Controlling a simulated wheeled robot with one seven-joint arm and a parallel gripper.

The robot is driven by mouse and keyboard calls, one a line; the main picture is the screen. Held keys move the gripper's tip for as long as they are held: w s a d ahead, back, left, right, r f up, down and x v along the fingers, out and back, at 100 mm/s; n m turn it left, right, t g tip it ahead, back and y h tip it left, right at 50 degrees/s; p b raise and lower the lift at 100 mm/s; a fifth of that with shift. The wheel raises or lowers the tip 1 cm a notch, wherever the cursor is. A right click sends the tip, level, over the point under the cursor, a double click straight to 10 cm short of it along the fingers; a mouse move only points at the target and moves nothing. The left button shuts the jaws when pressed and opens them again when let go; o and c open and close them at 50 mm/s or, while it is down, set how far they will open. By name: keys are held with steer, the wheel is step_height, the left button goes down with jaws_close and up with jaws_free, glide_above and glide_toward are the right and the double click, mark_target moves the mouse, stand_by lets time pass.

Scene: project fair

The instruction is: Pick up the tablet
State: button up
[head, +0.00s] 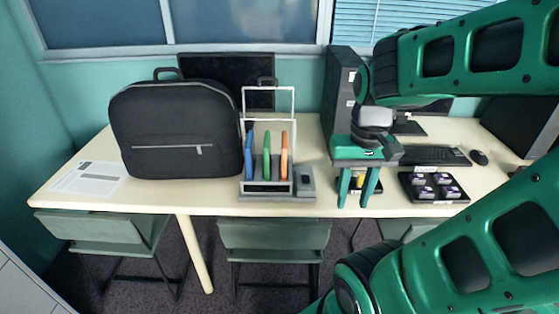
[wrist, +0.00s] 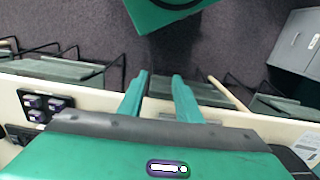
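A grey rack (head: 268,187) with a pale frame stands near the table's front edge in the head view. It holds upright slim slabs: blue (head: 249,152), green (head: 267,156) and orange (head: 284,156). These look like tablets in cases, seen nearly edge-on; I cannot tell which one is the tablet meant. My gripper (head: 355,203) hangs to the right of the rack, fingers pointing down near the front edge. In the wrist view my gripper (wrist: 160,77) shows two parted fingers with nothing between them.
A large black bag (head: 175,130) stands left of the rack, with a monitor (head: 228,70) behind. A black tray (head: 433,188) of small purple-labelled items lies right of my gripper, near a keyboard (head: 432,155). Stools (head: 275,236) stand along the table (head: 215,203).

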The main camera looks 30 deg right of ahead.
steer(key=shift+o, duration=0.4)
steer(key=shift+o, duration=0.5)
steer(key=shift+s+r, duration=0.2)
steer(key=t+h, duration=0.3)
steer(key=t, duration=0.1)
glide_toward(284, 139)
steer(key=shift+s+f, duration=0.15)
steer(key=shift+s, duration=0.05)
steer(key=x, duration=0.4)
steer(key=shift+w+a+f, duration=0.1)
steer(key=shift+w, duration=0.1)
steer(key=x, duration=0.5)
steer(key=shift+w, duration=0.1)
steer(key=shift+w+d+f, duration=0.2)
steer(key=shift+d+f, duration=0.1)
steer(key=shift+f, duration=0.2)
steer(key=shift+f, duration=0.25)
